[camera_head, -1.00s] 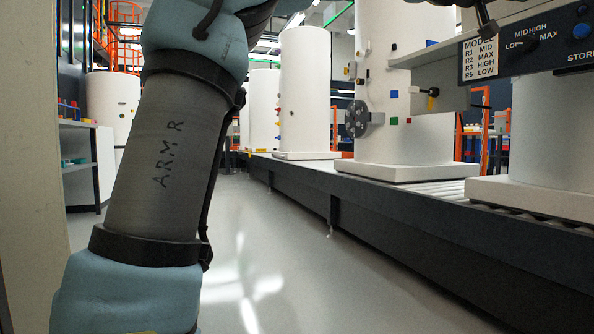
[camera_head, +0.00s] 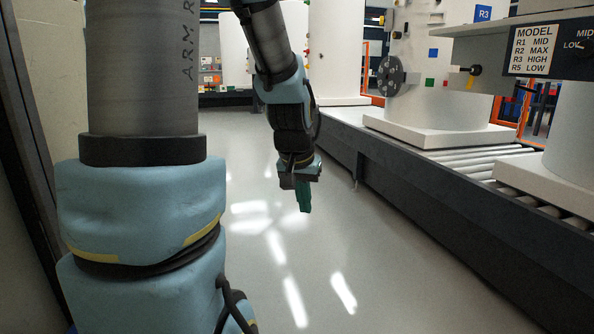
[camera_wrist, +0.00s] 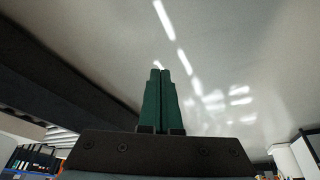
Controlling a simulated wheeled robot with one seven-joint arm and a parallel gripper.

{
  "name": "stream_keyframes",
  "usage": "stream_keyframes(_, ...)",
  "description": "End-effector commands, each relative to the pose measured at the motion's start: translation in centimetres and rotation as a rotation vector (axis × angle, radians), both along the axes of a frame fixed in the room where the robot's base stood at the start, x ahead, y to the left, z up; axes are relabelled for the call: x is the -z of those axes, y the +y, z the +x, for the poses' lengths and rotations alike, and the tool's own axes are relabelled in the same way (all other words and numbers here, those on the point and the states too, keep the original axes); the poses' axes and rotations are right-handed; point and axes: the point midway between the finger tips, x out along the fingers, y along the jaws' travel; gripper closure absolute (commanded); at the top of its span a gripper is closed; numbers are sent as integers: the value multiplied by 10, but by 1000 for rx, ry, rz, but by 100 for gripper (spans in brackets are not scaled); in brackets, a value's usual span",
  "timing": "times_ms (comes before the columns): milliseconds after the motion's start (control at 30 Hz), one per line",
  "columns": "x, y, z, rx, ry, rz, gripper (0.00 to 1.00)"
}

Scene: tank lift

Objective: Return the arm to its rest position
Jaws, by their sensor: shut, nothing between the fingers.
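My arm (camera_head: 140,70) stands large at the left of the head view, and its far part hangs down in the middle of the picture. My gripper (camera_head: 305,203) points down over the bare floor, left of the conveyor. Its green fingers are together and hold nothing. In the wrist view my gripper (camera_wrist: 160,76) also shows, with both green fingers side by side against the pale floor. Nothing touches the fingers.
A roller conveyor (camera_head: 420,215) runs along the right with white tanks (camera_head: 425,75) on it. A control panel (camera_head: 555,48) with a model label juts in at the upper right. A pale wall (camera_head: 45,70) is close at the left. The floor (camera_head: 370,290) between is clear.

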Motion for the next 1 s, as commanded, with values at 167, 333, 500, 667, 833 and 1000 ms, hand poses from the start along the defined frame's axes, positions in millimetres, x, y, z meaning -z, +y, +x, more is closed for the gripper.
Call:
stream_keyframes(167,10,69,-69,-168,165,50,100)
stream_keyframes(333,-19,85,-90,-217,211,59,100)
stream_keyframes(500,-62,84,-89,-214,210,59,100)
stream_keyframes(667,-112,84,-89,-213,209,59,100)
stream_keyframes(833,-164,84,-89,-213,208,59,100)
stream_keyframes(1000,-217,84,-89,-212,208,59,100)
